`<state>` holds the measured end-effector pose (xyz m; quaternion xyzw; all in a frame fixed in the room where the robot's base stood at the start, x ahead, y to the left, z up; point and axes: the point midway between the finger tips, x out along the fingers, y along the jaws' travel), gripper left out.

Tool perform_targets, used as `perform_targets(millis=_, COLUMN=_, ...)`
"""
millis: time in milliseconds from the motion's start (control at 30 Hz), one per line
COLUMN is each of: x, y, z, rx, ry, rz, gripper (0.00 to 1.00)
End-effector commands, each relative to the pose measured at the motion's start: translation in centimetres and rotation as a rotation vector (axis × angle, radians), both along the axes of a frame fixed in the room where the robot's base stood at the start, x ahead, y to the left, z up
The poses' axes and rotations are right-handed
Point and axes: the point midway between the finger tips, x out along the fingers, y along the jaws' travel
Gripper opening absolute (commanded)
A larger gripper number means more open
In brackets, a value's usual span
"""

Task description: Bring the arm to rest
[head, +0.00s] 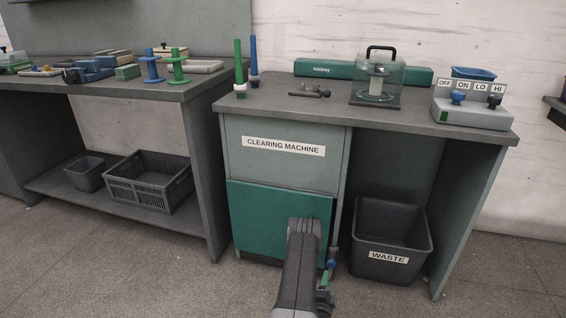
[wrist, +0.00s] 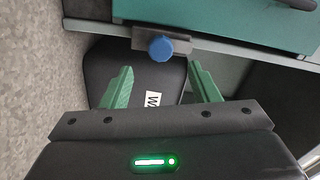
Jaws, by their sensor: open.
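My arm (head: 298,270) reaches up from the bottom of the head view, in front of the green lower panel of the clearing machine. My gripper (wrist: 161,84) is open in the wrist view, with its two green fingers wide apart and nothing between them. In the head view the gripper is small and partly hidden at the arm's right side. A round blue knob (wrist: 161,47) on a grey bracket lies beyond the fingertips, apart from them as far as I can tell; it also shows in the head view (head: 332,264).
The dark waste bin (head: 391,243) stands right of the arm, under the bench (head: 400,120). The bench carries a clear-domed device (head: 377,80), a switch box (head: 470,107) and green and blue spindles (head: 239,70). A left bench shelf holds a black crate (head: 150,181). Floor shows in front.

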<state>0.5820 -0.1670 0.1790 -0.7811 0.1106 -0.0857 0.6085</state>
Motion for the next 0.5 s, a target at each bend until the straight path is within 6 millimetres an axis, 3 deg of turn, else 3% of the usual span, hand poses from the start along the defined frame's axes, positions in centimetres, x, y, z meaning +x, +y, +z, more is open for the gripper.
perform_targets(millis=400, x=8.3, y=-2.4, z=-0.2, rx=-0.002, ry=-0.006, rz=0.000, gripper=0.55)
perform_targets(millis=500, x=7.9, y=-2.3, z=0.0, rx=-0.082, ry=0.024, rz=0.000, gripper=0.55)
